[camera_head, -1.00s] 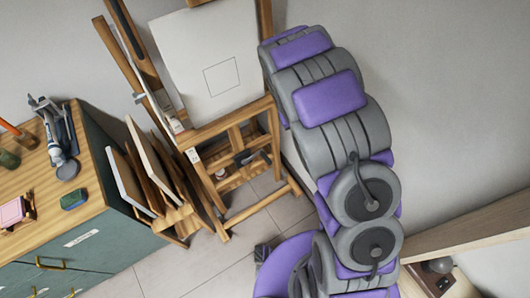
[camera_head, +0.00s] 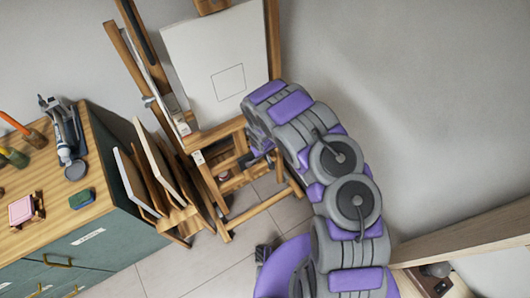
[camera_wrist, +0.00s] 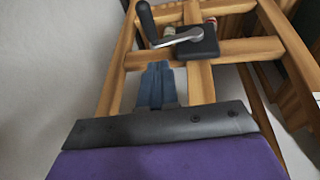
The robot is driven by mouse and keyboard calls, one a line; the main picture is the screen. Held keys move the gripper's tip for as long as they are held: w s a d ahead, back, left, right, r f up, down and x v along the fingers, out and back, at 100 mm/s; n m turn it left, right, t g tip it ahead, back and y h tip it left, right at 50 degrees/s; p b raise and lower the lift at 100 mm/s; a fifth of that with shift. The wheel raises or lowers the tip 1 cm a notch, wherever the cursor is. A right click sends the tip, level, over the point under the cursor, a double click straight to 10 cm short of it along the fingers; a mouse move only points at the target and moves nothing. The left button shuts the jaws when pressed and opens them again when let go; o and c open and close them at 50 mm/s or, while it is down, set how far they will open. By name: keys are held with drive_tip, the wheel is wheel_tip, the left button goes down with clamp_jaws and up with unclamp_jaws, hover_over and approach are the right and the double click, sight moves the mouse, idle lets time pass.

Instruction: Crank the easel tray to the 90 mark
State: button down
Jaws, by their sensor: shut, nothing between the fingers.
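The wooden easel (camera_head: 230,140) stands against the wall with a canvas (camera_head: 205,60) on its tray (camera_head: 220,128). In the wrist view, the crank (camera_wrist: 182,37) shows as a metal arm with a dark handle knob (camera_wrist: 146,18), mounted on a dark plate on the easel's wooden frame (camera_wrist: 230,78). My gripper (camera_wrist: 156,70) is shut and empty, its blue-grey fingers just below the crank in the picture and apart from the knob. In the head view my arm covers the crank and the gripper. The mark scale cannot be read.
A rack of boards (camera_head: 160,175) stands between cabinet and easel. A wooden rail (camera_head: 460,230) is at lower right.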

drive_tip(key=shift+s+d+b+x, duration=0.1)
drive_tip(key=shift+d+b+x, duration=0.2)
drive_tip(key=shift+b+x, duration=1.2)
drive_tip(key=shift+s+d+b+x, duration=0.1)
drive_tip(key=shift+d+b+x, duration=0.25)
drive_tip(key=shift+b+x, duration=1.2)
drive_tip(key=shift+s+d+b+x, duration=0.1)
drive_tip(key=shift+d+b+x, duration=0.35)
drive_tip(key=shift+x, duration=1.9)
drive_tip(key=shift+a+f, duration=0.1)
drive_tip(key=shift+a, duration=0.05)
